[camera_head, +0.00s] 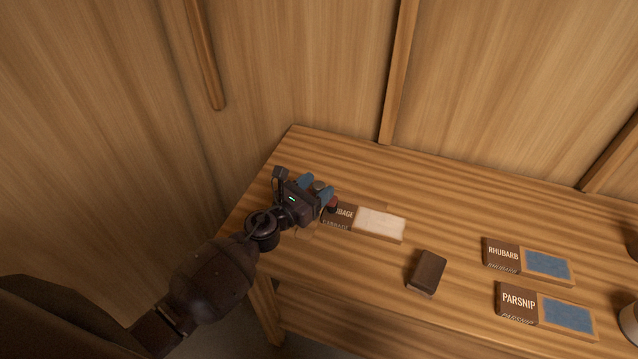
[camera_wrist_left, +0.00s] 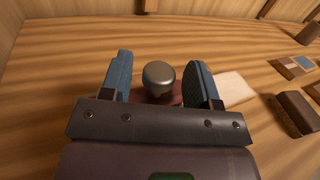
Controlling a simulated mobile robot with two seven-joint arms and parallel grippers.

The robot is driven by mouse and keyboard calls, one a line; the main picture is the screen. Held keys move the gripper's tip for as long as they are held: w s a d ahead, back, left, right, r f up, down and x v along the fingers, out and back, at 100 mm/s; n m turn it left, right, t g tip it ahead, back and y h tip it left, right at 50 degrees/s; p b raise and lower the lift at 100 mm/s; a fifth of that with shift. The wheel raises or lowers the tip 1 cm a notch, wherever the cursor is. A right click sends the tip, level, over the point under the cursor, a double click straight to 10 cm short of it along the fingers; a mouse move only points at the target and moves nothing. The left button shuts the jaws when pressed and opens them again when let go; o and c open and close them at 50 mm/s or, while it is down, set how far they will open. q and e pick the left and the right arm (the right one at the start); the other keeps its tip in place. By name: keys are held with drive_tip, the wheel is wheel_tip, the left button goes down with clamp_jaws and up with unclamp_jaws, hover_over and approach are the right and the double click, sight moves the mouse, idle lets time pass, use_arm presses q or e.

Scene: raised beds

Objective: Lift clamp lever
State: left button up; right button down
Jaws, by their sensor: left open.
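A grey, rounded metal knob (camera_wrist_left: 159,76), which looks like the end of the clamp lever, stands between the two blue fingers of my left gripper (camera_wrist_left: 161,62) in the left wrist view. The fingers are apart, with a gap visible on both sides of the knob. A dark red part (camera_wrist_left: 170,99) shows below the knob, mostly hidden by the gripper body. In the head view my left gripper (camera_head: 315,187) is low over the left end of the table, beside the cabbage label. Most of the clamp is hidden there. My right gripper is not in view.
The wooden table (camera_head: 380,285) stands against plank walls. The cabbage tray (camera_head: 379,223) with a white pad lies just right of the gripper. A dark brown block (camera_head: 427,271), a rhubarb tray (camera_head: 547,264) and a parsnip tray (camera_head: 568,315) lie farther right.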

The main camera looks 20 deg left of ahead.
use_arm(q)
drive_tip(key=shift+w+d, duration=0.2)
drive_tip(key=shift+w, duration=0.25)
clamp_jaws()
